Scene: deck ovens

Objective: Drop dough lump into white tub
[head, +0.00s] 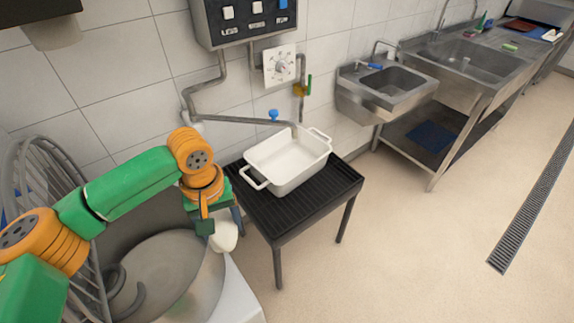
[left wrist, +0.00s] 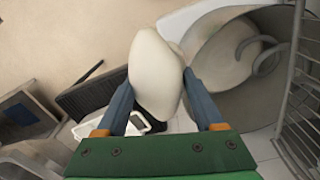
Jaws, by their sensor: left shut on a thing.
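My left gripper (head: 224,222) is shut on the pale dough lump (head: 226,238) and holds it in the air beside the mixer bowl's rim, left of the black table. In the left wrist view the dough lump (left wrist: 156,70) sits between the two blue fingers. The white tub (head: 286,163) stands on the black slatted table, to the right of and beyond my left gripper. It looks empty. In the left wrist view the dough and gripper hide most of the tub. My right gripper is not in view.
A large steel mixer bowl (head: 170,275) with a hook and a wire guard (head: 50,190) is at the lower left. The black table (head: 262,208) has bare slats in front of the tub. Pipes and a control panel (head: 245,20) are on the wall behind. Open floor lies right.

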